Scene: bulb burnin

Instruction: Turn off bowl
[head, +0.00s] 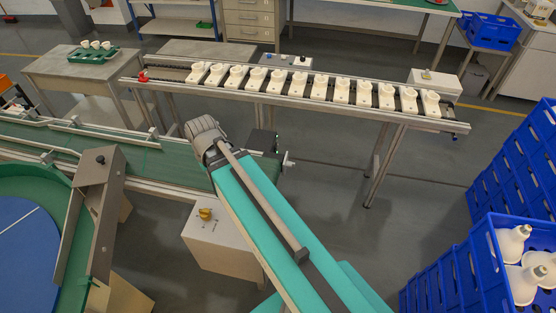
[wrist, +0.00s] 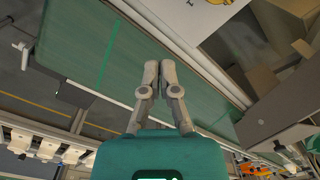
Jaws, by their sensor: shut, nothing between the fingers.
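The bowl (head: 20,240) is a large round feeder with a blue floor and green rim at the lower left of the head view. A white box (head: 225,245) with a yellow knob (head: 205,214) on its top stands right of it. In the wrist view part of a white panel (wrist: 185,18) with a yellow piece (wrist: 222,2) shows at the top edge. My gripper (wrist: 160,65) is shut and empty, its fingertips together above the green conveyor belt, apart from the knob. In the head view its fingers are hidden by my arm.
The green conveyor (head: 75,140) runs left of my arm. A grey metal chute (head: 95,205) rises beside the bowl. A long rack of white bulb holders (head: 320,88) stands behind. Stacked blue crates (head: 455,270) with white bulbs are at right. Grey floor between is clear.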

